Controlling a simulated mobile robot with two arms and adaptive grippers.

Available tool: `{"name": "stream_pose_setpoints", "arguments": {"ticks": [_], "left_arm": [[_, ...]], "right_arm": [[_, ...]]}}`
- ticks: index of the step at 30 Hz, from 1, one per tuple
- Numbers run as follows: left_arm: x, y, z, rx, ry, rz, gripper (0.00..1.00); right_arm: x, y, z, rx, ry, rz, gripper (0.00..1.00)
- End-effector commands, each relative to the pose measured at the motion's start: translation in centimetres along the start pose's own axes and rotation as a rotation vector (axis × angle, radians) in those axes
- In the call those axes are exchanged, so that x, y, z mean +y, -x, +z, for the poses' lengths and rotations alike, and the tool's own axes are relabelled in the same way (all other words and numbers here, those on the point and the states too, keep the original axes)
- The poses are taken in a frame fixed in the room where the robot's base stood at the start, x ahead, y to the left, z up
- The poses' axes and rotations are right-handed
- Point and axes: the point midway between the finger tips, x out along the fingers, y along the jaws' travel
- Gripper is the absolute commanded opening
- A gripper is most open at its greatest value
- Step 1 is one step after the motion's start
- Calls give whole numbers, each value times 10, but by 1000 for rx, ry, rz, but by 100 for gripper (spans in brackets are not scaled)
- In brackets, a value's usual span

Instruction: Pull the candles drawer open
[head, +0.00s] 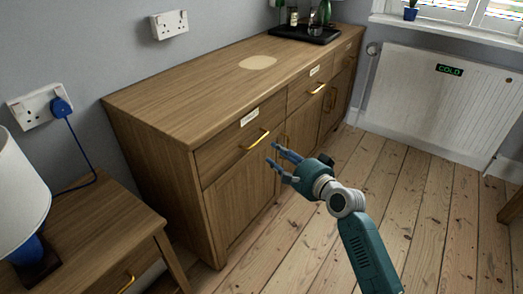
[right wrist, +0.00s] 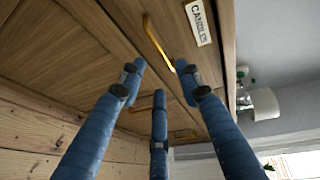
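The candles drawer is the near top drawer of the wooden sideboard, and its front (head: 225,146) looks shut. A gold bar handle (head: 258,139) sits on it, below a white label (head: 249,117). In the right wrist view the label (right wrist: 198,22) reads "CANDLES", and the gold handle (right wrist: 157,42) lies just beyond the fingertips. My right gripper (head: 272,157) is open and empty, its blue fingers spread and pointing at the handle from the front. The fingers appear close to the handle but not around it; contact cannot be told. My left gripper is not in view.
A second labelled drawer with a gold handle (head: 318,89) is further along, with cupboard doors below. A black tray (head: 304,32) with bottles stands on top. A side table (head: 95,235) with a lamp (head: 18,190) is at the left. Floorboards (head: 400,190) before the sideboard are clear.

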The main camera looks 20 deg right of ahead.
Motion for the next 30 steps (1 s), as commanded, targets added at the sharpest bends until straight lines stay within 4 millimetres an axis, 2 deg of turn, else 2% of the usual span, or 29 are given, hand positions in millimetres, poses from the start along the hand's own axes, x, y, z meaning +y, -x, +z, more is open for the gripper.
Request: {"name": "stream_pose_setpoints", "arguments": {"ticks": [4, 12, 15, 21, 30], "left_arm": [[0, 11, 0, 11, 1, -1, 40], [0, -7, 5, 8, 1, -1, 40], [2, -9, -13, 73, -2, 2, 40], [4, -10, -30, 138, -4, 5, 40], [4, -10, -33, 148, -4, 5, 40]], "right_arm": [[0, -25, 1, -1, 2, -1, 34], [2, -79, 0, 0, 2, 1, 34], [2, -89, 0, 0, 3, 2, 34], [1, -100, 0, 1, 4, 2, 34], [1, -102, 0, 1, 5, 2, 34]]}}
